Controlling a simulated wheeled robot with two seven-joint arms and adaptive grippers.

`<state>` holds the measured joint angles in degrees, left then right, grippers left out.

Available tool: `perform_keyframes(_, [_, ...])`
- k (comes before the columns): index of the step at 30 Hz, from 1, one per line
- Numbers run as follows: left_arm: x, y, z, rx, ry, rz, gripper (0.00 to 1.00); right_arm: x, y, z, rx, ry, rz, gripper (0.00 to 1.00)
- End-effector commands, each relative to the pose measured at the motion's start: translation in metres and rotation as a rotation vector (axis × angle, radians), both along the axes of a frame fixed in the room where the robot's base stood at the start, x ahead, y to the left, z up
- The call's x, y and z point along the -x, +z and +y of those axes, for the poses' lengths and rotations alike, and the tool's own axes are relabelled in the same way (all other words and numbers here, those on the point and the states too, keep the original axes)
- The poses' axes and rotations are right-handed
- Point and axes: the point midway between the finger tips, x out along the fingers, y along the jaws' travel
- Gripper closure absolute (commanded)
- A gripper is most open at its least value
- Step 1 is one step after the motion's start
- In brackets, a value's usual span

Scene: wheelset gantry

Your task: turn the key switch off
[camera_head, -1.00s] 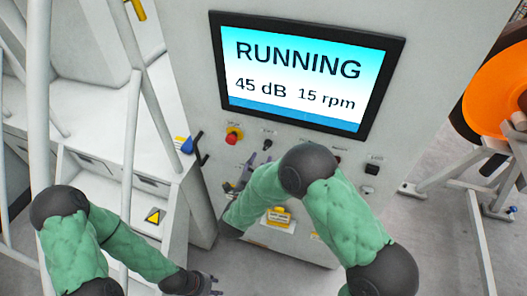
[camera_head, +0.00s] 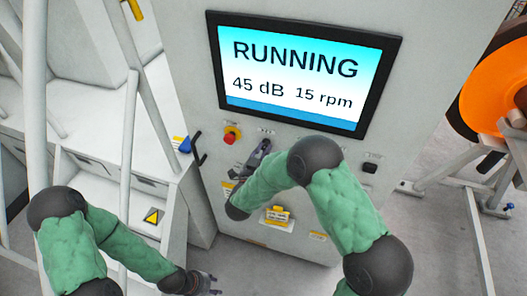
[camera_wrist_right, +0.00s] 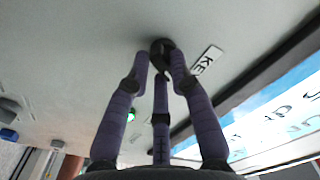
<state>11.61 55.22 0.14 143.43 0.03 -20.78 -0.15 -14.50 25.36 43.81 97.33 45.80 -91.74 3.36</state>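The key switch (camera_wrist_right: 161,46) is a small dark round part on the pale panel, beside a "KEY" label (camera_wrist_right: 207,60) in the right wrist view. My right gripper (camera_wrist_right: 160,62) has its purple-grey fingers pointing at the switch, with the tips apart on either side of it. I cannot tell whether they touch it. In the head view my right gripper (camera_head: 262,150) is at the panel below the screen and covers the switch. The screen (camera_head: 293,75) reads RUNNING, 45 dB, 15 rpm. My left gripper (camera_head: 207,284) hangs low, away from the panel; its fingers are too small to judge.
A red emergency button (camera_head: 230,137) on a yellow base is left of my right gripper. A dark switch (camera_head: 370,168) is at the panel's right. A yellow tag (camera_head: 278,215) sits lower down. An orange wheel (camera_head: 497,95) stands at right, and a dark handle (camera_head: 199,148) at left.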

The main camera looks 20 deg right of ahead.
Motion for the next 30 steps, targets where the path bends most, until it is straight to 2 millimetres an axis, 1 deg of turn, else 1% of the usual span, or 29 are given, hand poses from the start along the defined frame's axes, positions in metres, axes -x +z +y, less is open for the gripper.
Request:
perform_keyframes(8, [0.0, 0.0, 0.0, 0.0, 0.0, 0.0, 0.6, 0.0, 0.0, 0.0, 0.017, 0.0, 0.012, 1.0])
perform_keyframes(14, [0.0, 0.002, 0.0, 0.0, 0.0, 0.0, 0.6, 0.0, 0.0, 0.0, 0.088, 0.0, 0.061, 1.0])
perform_keyframes(20, [0.0, 0.004, 0.0, 0.0, 0.0, 0.0, 0.6, 0.001, 0.001, 0.0, 0.217, 0.0, 0.147, 1.0])
perform_keyframes(30, [0.0, 0.013, 0.0, 0.0, 0.0, 0.0, 0.6, 0.0, 0.003, 0.0, 0.483, 0.0, 0.328, 1.0])
